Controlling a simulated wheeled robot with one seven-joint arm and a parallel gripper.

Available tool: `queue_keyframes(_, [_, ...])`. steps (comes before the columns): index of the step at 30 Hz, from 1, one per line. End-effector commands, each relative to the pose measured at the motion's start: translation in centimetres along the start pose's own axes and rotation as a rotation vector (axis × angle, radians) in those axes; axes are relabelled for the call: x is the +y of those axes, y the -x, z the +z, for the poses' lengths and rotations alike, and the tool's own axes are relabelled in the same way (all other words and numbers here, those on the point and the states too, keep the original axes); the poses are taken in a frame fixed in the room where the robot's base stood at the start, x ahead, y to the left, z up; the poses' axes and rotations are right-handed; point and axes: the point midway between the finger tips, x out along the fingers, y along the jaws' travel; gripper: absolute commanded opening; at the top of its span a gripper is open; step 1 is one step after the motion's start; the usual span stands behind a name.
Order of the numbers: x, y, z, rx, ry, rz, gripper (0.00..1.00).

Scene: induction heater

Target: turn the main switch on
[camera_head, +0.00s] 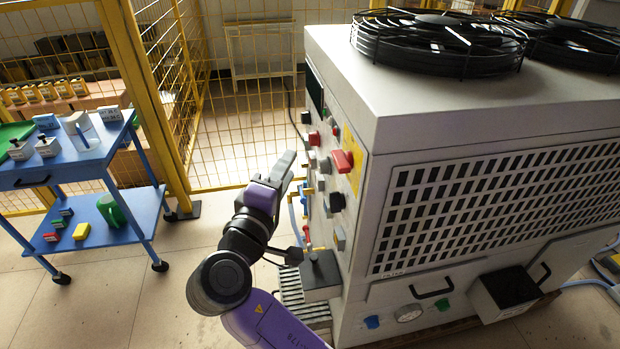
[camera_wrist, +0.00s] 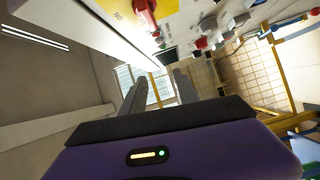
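The large red switch (camera_head: 343,160) sits on a yellow plate (camera_head: 353,172) on the control side of the grey heater cabinet (camera_head: 440,115). I take it as the main switch; its on/off marking is not readable. In the wrist view the red switch (camera_wrist: 146,14) and yellow plate (camera_wrist: 117,16) show at the top edge, outside the space between the fingers. My gripper (camera_head: 288,163) is beside the panel, left of the switch and apart from it. In the wrist view my gripper's (camera_wrist: 160,82) two fingers stand apart with nothing between them.
Several smaller knobs and buttons, including a red one (camera_head: 314,138), crowd the panel. A black box (camera_head: 322,268) juts out below them. A blue cart (camera_head: 75,160) stands at the left before the yellow fence (camera_head: 160,100). The floor between cart and cabinet is clear.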

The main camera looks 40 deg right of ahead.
Motion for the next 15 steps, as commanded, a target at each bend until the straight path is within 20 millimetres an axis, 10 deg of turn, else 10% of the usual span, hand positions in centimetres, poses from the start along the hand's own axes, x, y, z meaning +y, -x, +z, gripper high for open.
queue_keyframes(6, [0.0, 0.8, 6.0, -0.268, 0.127, 0.023, 0.36])
queue_keyframes(15, [-0.1, -1.3, 7.6, -0.303, 0.151, 0.006, 0.36])
